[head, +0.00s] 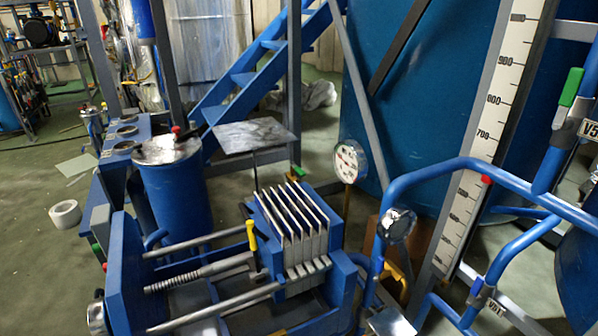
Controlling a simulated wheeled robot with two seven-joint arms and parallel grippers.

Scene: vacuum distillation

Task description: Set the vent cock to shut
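No part is clearly marked as the vent cock, so I cannot tell which one it is. A valve with a long green handle (570,87) sits on the blue pipe at the upper right, beside a tag reading "V5", partly cut off. A blue drum (178,195) with a shiny metal lid stands left of centre, with a small red-tipped fitting (176,131) on its lid. A yellow lever (251,235) stands upright at the plate press. Another yellow handle (396,270) is low, right of the press. Neither of my grippers is in view.
The plate press (300,225) with its rods fills the front middle. Blue pipes (440,178) cross the right side. A tall level scale (500,85), a round gauge (346,163) and a large blue tank (415,90) stand behind. Open floor (35,260) lies left, with a white roll (65,214).

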